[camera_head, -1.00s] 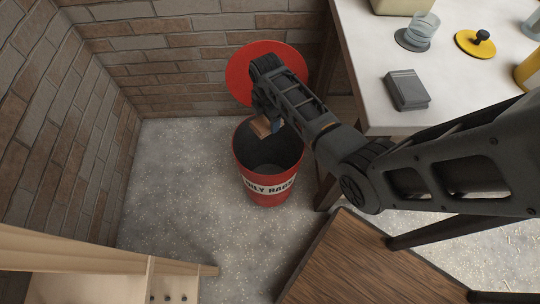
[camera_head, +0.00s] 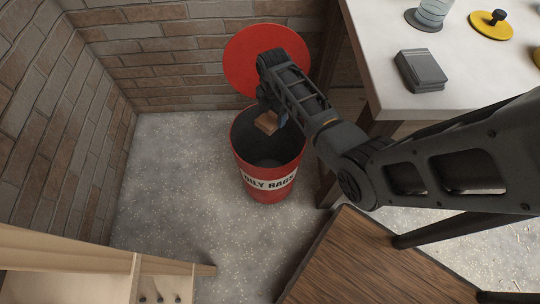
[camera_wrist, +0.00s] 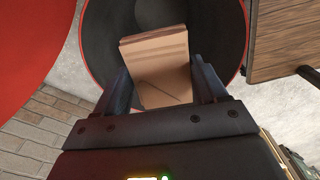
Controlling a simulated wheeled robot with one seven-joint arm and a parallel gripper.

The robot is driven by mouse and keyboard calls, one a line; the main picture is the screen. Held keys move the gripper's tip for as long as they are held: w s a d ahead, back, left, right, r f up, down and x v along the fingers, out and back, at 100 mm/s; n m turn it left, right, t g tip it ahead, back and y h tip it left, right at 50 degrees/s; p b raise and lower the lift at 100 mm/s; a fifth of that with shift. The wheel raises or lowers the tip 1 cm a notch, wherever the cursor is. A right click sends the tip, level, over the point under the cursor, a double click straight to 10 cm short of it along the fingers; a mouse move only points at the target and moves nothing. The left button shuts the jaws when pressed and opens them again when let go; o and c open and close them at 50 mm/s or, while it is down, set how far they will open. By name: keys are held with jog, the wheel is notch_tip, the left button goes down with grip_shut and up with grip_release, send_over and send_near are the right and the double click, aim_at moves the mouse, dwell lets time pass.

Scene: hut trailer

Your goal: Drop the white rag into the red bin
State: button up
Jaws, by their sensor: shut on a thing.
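The red bin (camera_head: 243,166), labelled for oily rags, stands open on the floor, its round red lid (camera_head: 245,50) raised behind it. My gripper (camera_head: 266,112) is above the bin's opening, pointing down. In the wrist view my gripper (camera_wrist: 164,84) is shut on a folded, tan-brown cloth-like thing (camera_wrist: 160,68), which also shows in the head view (camera_head: 267,123). My arm hides part of the rim.
A brown wooden top (camera_head: 365,265) is at front right, pale wooden furniture (camera_head: 75,262) at front left. Brick walls enclose the corner; floor left of the bin is clear.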

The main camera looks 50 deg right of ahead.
jog(key=shift+f, duration=0.15)
jog(key=o, duration=1)
notch_tip(320, 180, up, 8)
jog(key=shift+f+p, duration=0.1)
jog(key=shift+p, duration=0.45)
